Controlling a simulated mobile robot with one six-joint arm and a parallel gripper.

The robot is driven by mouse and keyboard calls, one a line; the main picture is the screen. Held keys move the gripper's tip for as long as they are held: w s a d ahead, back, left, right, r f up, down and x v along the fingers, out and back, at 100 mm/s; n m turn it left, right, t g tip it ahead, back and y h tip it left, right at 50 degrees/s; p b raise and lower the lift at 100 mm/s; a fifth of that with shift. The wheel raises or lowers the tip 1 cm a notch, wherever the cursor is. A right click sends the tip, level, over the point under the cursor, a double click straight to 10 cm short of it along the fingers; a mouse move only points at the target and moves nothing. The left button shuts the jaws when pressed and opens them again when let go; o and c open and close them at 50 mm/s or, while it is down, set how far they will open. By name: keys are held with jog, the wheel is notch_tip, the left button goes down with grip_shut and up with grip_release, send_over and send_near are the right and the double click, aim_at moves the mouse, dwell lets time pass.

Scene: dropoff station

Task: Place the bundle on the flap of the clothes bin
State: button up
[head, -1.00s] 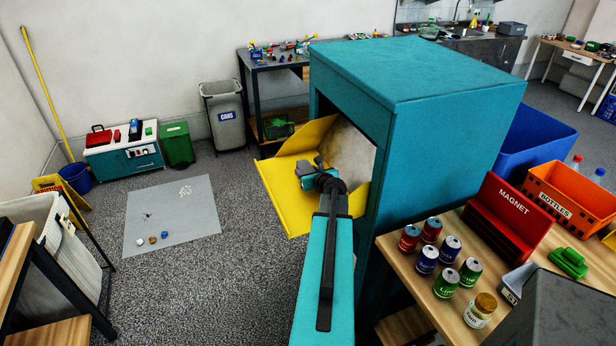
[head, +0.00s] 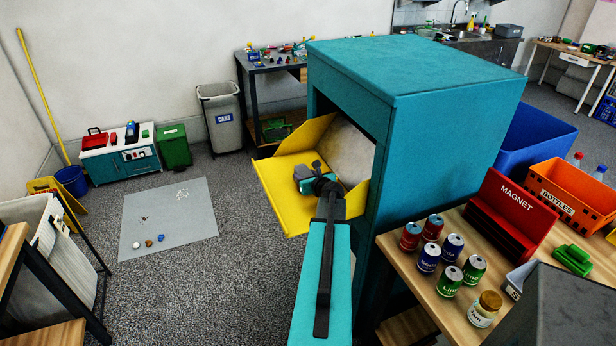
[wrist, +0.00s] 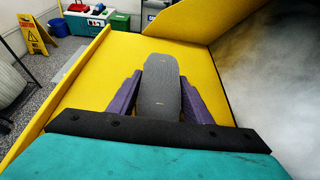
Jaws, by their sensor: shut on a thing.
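The clothes bin (head: 430,80) is a tall teal cabinet in the middle of the head view. Its yellow flap (head: 270,192) is tipped open, with raised sides. In the wrist view the flap (wrist: 100,75) spreads below and around my gripper (wrist: 160,98). The bundle (wrist: 161,75) is a dark grey, rounded, elongated roll between the two purple jaws, which are shut on it. It lies over the flap; I cannot tell whether it touches the surface. In the head view my gripper (head: 318,180) is over the flap, and the bundle is mostly hidden.
A wooden table (head: 400,280) with several cans, a jar (head: 484,309) and a red magnet box (head: 508,215) stands close to the right of my arm. A pale mat (head: 190,225) lies on the floor to the left. The grey floor between mat and bin is clear.

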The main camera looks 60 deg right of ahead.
jog(key=shift+f, duration=0.15)
jog(key=o, duration=1.2)
jog(key=shift+d, duration=0.1)
jog(key=shift+c, duration=0.2)
jog(key=shift+s+r, duration=0.1)
jog(key=shift+r, duration=0.1)
jog(key=shift+b+v, duration=0.9)
jog(key=shift+v, duration=2.85)
jog(key=shift+f, duration=0.15)
